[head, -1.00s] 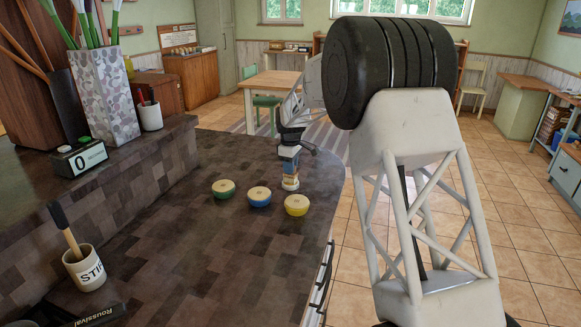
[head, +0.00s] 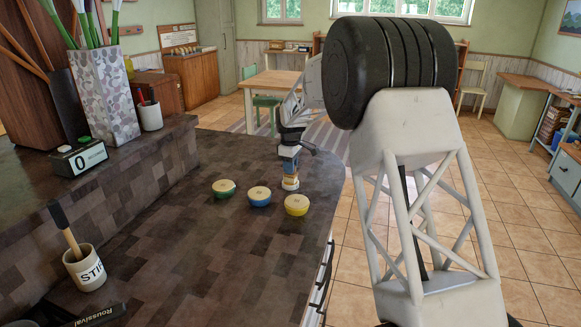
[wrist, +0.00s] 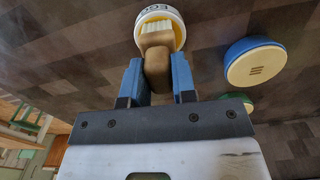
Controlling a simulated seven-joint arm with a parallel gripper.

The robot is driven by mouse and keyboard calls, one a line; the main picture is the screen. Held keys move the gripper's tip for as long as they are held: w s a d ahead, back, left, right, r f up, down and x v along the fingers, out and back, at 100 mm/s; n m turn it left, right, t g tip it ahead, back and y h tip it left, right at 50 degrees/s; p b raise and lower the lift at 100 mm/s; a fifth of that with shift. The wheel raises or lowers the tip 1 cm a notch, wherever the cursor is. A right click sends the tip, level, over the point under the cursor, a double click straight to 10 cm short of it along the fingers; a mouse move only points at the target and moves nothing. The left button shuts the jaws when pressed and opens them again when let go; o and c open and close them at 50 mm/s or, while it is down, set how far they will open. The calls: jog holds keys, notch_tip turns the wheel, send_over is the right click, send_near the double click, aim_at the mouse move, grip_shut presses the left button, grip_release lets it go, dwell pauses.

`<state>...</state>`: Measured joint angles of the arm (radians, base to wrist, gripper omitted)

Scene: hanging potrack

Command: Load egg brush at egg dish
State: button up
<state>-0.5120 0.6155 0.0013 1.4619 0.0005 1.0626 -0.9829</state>
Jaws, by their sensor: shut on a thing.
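My gripper (wrist: 156,66) is shut on the egg brush, with one blue finger on each side of its wooden handle (wrist: 157,70). The pale bristles (wrist: 158,26) point into the mouth of the egg dish, a white round cup marked EGG (wrist: 143,12) with yellow inside. I cannot tell whether the bristles touch the yellow. In the head view my gripper (head: 289,166) points down just over the egg dish (head: 290,184), which stands on the dark counter near its right edge. The brush is mostly hidden there.
Three round cream-topped pieces stand close by: green (head: 224,188), blue (head: 259,196) and yellow (head: 297,205). A STIR cup (head: 88,270) is at the front left. A raised ledge (head: 170,150) bounds the left; the counter's middle is clear.

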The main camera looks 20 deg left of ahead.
dwell(0.3)
jog(key=shift+r, duration=3.45)
jog(key=w+d+f+m, duration=0.2)
jog(key=w+d+m, duration=0.6)
jog(key=w+d, duration=0.6)
jog(key=d+f+m, duration=0.3)
jog(key=d+f, duration=0.4)
jog(key=d, duration=0.2)
jog(key=s+d+f+m, duration=0.25)
jog(key=d+f, duration=0.45)
jog(key=f, duration=0.4)
jog(key=s+d+f+m, duration=0.1)
jog(key=s+d+f, duration=0.3)
jog(key=d+f, duration=0.5)
jog(key=s+d+f+m, duration=0.1)
jog(key=s+d+f, duration=0.4)
jog(key=s+f, duration=0.3)
jog(key=s+d+f+m, duration=0.1)
jog(key=s+d+f, duration=0.4)
jog(key=s+f, duration=0.4)
notch_tip(320, 180, down, 4)
jog(key=shift+s+m, duration=0.2)
jog(key=shift+m, duration=0.15)
